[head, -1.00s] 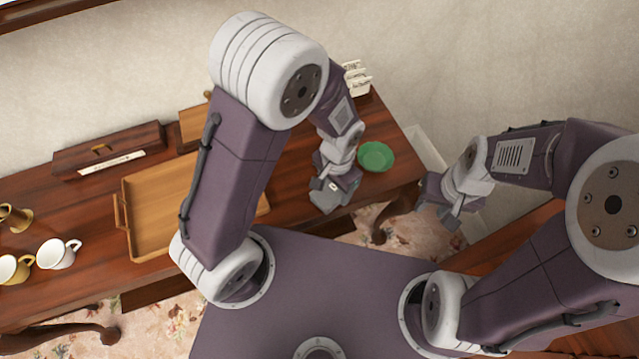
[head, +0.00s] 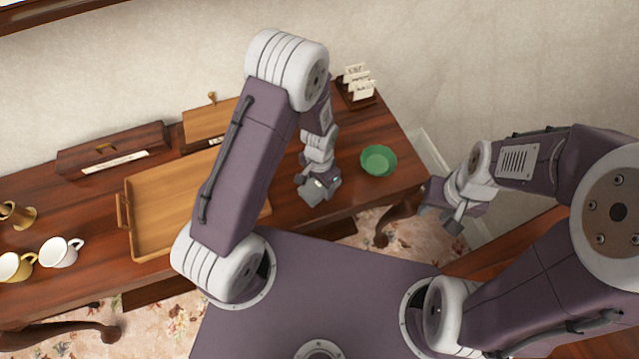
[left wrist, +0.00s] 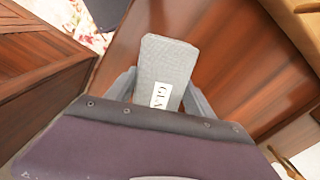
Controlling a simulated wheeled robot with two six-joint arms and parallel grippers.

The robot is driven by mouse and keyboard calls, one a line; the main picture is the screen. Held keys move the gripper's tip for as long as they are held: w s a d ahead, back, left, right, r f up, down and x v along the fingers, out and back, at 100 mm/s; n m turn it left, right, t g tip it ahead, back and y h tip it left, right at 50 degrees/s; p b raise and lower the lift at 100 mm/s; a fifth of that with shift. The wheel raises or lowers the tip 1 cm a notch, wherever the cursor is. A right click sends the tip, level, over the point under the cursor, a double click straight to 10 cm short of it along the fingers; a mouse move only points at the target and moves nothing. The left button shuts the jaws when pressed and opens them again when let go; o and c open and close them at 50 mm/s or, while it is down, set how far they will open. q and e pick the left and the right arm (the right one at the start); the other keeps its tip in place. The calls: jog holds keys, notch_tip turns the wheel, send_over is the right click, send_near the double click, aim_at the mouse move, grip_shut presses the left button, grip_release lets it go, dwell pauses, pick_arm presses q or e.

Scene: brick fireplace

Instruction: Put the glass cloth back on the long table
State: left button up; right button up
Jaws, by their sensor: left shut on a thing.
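The glass cloth (left wrist: 168,66) is a grey, textured, folded piece with a white label whose visible letters read "GLA". In the left wrist view it sits between the two fingers of my left gripper, which is shut on it. In the head view my left gripper (head: 318,194) is over the right part of the long table (head: 349,138), left of the green bowl. I cannot tell whether the cloth touches the wood. My right gripper (head: 442,208) is off the table's right end; its jaw opening is unclear.
The green bowl (head: 378,160) stands near the table's right end. A wooden tray (head: 150,215) lies to the left, partly behind my left arm. A card rack (head: 357,88), a long box (head: 112,150) and mugs (head: 60,253) are also there. Bare wood surrounds the bowl.

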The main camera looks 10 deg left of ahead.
pick_arm(q)
jog(key=shift+f, duration=0.15)
jog(key=o, duration=1.4)
jog(key=shift+o, duration=0.2)
